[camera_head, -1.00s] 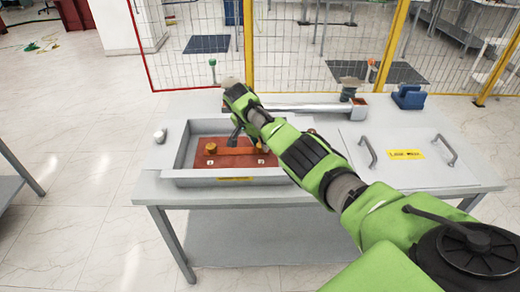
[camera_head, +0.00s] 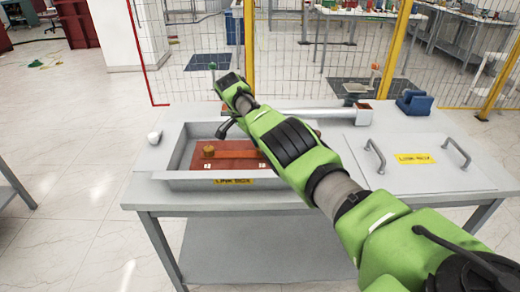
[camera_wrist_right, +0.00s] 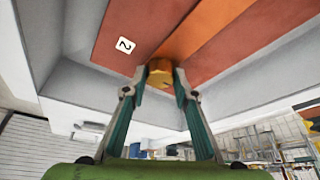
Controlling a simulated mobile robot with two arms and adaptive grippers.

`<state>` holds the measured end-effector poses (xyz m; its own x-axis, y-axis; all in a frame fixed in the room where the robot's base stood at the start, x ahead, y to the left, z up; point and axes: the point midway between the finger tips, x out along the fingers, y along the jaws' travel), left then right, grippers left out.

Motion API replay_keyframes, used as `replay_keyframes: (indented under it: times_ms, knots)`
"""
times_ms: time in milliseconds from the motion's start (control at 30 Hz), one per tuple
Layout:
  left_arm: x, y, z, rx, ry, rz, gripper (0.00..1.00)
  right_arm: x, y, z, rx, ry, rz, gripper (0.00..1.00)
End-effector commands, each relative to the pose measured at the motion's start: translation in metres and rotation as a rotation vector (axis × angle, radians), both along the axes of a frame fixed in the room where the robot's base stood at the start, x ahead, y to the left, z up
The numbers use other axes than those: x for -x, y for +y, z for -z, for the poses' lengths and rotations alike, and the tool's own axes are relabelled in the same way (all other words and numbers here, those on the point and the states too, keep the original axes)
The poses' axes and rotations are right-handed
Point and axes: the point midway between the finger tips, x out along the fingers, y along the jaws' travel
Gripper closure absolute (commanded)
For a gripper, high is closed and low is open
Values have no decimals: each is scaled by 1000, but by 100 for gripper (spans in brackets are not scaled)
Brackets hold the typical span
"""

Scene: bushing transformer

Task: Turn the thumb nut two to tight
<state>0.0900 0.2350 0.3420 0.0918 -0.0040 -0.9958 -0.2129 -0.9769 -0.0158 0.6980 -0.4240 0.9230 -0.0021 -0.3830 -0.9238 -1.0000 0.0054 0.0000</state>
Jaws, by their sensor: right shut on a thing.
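Thumb nut two (camera_wrist_right: 160,72) is a brass-coloured nut at the end of the orange bar (camera_wrist_right: 205,32), beside a white label marked 2 (camera_wrist_right: 124,45). My right gripper (camera_wrist_right: 160,80) is shut on this nut, with one finger on each side of it. In the head view my right arm reaches over the open box (camera_head: 190,181) from the right, and hides its fingertips and this nut. Another brass nut (camera_head: 208,150) stands uncovered at the left end of the bar. My left gripper is out of view.
The box's raised grey walls surround the reddish base plate. To the right lies a flat cover with two handles (camera_head: 374,155). A long grey bar (camera_head: 335,115) and a blue block (camera_head: 413,102) lie at the back.

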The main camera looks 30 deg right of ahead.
Motion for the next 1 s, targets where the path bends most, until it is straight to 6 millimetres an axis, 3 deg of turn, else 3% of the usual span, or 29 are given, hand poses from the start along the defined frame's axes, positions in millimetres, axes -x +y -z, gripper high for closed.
replay_keyframes:
  times_ms: [400,433,500,833,1000]
  knots:
    - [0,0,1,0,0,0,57,1,-1,0,0,2,4,95]
    - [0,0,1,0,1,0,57,1,-1,0,0,2,4,71]
    - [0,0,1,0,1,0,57,1,-1,0,0,2,4,57]
    - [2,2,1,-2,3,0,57,0,0,0,0,1,4,57]
    - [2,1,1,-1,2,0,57,-1,4,-10,0,-2,2,57]
